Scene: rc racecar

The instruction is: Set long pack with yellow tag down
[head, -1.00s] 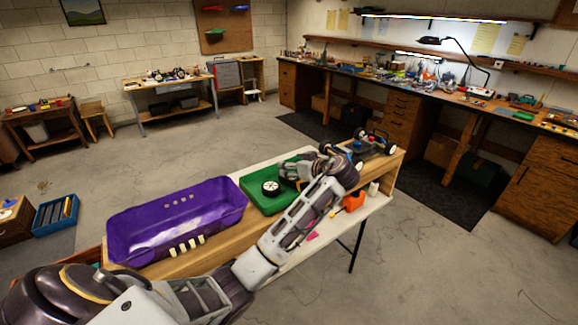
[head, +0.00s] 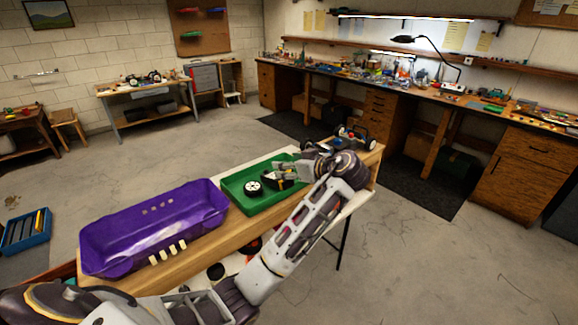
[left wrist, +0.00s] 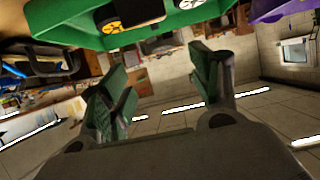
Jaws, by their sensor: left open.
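My left gripper (head: 284,169) is over the right part of the green tray (head: 236,200) in the head view. In the left wrist view its two green-padded fingers (left wrist: 160,90) are spread with nothing between them. A dark block-like object (head: 279,184), probably the long pack, lies in the tray just below the gripper. A dark block (left wrist: 141,14) also shows at the top of the left wrist view, apart from the fingers. I cannot make out a yellow tag. My right gripper is not in view.
A black wheel with a pale hub (head: 253,188) lies in the green tray. A purple bin (head: 110,263) stands left of it on the table. A small car chassis (head: 352,138) is at the table's far right end.

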